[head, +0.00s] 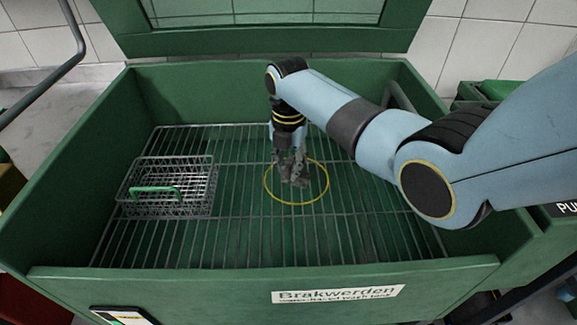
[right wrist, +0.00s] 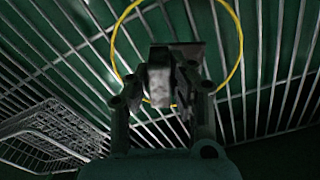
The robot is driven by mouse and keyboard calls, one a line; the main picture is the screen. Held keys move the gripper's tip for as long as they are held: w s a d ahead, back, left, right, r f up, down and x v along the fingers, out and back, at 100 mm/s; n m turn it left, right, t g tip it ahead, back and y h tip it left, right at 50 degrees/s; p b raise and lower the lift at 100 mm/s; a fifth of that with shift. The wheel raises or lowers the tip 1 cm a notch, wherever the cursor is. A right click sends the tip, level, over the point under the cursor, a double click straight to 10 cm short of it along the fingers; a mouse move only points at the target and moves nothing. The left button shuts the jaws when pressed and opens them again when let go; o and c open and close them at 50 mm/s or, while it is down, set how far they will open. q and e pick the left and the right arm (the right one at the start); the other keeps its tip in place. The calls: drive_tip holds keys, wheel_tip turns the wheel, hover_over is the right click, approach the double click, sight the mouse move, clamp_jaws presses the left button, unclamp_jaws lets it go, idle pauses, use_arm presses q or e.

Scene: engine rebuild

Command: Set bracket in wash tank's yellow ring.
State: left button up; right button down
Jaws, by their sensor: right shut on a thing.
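The green wash tank (head: 400,275) fills the head view, with a wire rack (head: 230,235) inside it. The yellow ring (head: 297,204) lies on the rack right of the tank's middle. My right gripper (head: 291,165) points down over the ring's far-left part, shut on the grey bracket (head: 297,180). In the right wrist view the bracket (right wrist: 160,80) sits between the fingers of the gripper (right wrist: 163,100), in front of the yellow ring (right wrist: 240,50). The bracket appears within the ring's outline in the head view. I cannot tell whether it touches the rack. My left gripper is out of view.
A wire basket (head: 200,180) with a green handle (head: 155,190) stands on the rack to the left. Green tank walls surround the rack, and a raised lid (head: 270,40) is behind. The rack between basket and ring, and in front of the ring, is clear.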

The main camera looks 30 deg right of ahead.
sight(288, 161)
drive_tip(key=c, duration=1.2)
unclamp_jaws()
wheel_tip(288, 161, up, 12)
drive_tip(key=shift+r+p, duration=0.1)
drive_tip(key=shift+p, duration=0.95)
